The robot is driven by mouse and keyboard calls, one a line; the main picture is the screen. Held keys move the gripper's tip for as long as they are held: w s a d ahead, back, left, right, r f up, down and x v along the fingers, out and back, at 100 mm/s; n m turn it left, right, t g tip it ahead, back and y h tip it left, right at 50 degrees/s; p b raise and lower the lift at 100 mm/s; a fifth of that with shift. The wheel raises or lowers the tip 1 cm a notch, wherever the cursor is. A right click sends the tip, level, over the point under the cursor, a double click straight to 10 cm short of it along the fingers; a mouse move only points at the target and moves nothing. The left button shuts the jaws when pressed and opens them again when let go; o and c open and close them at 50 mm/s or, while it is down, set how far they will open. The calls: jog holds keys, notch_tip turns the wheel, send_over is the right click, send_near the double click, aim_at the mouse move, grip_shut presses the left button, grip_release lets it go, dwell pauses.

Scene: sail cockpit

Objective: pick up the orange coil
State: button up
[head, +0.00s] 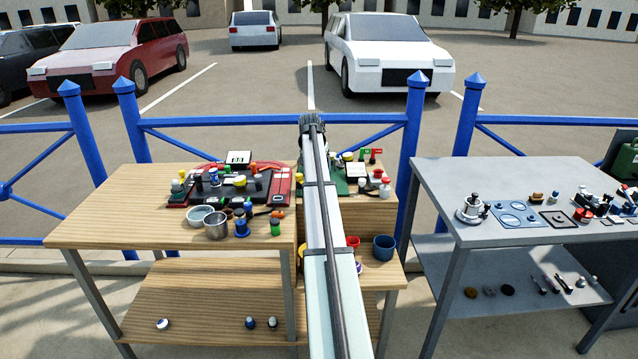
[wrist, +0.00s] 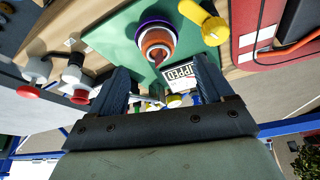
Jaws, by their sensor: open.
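In the wrist view an orange ring-shaped thing, which looks like the orange coil (wrist: 158,37), sits on a purple round base on a green board (wrist: 110,40). My gripper (wrist: 160,70) is open, with its two dark fingers apart. The orange thing appears beyond the fingertips, roughly in line with the gap, and nothing is seen held between them. In the head view my arm runs up the middle and hides part of the green board (head: 338,186); the coil and the fingers cannot be made out there.
A yellow-headed part (wrist: 214,30) and a "JPPED" sign (wrist: 183,75) are close to the fingers. Red-capped white parts (wrist: 78,75) are to the left. In the head view a red board (head: 286,186) and steel cup (head: 216,228) crowd the wooden table (head: 110,215); its left end is bare.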

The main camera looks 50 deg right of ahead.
jog(key=shift+x, duration=2.6)
jog(key=shift+s+d, duration=0.1)
jog(key=shift+r, duration=0.1)
jog(key=c, duration=1.3)
